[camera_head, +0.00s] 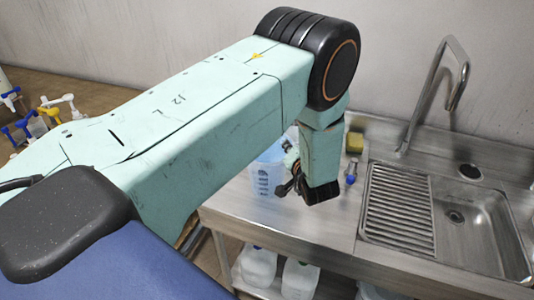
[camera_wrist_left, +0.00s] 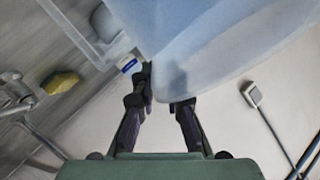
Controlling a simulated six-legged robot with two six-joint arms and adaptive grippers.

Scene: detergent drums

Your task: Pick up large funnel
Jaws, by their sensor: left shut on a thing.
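A pale blue, translucent, broad curved piece, which I take to be the large funnel (camera_wrist_left: 225,45), fills the top of the left wrist view. My left gripper (camera_wrist_left: 163,90) is shut on its lower part, with dark fingers at either side. Only part of the funnel shows, as the frame cuts it off. In the head view my left gripper (camera_head: 288,183) is at the counter's left end, beside a translucent measuring jug (camera_head: 264,180) with blue marks. My arm hides much of that area, and I cannot make out the funnel clearly there. My right gripper is out of view.
The steel counter (camera_head: 300,222) has a sink with a ridged drainboard (camera_head: 398,209) and tall faucet (camera_head: 445,90) at right. A yellow sponge (camera_head: 354,142) and small blue-capped bottle (camera_head: 351,172) are near the gripper. White jugs (camera_head: 298,278) stand below. Pump bottles (camera_head: 38,122) stand at far left.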

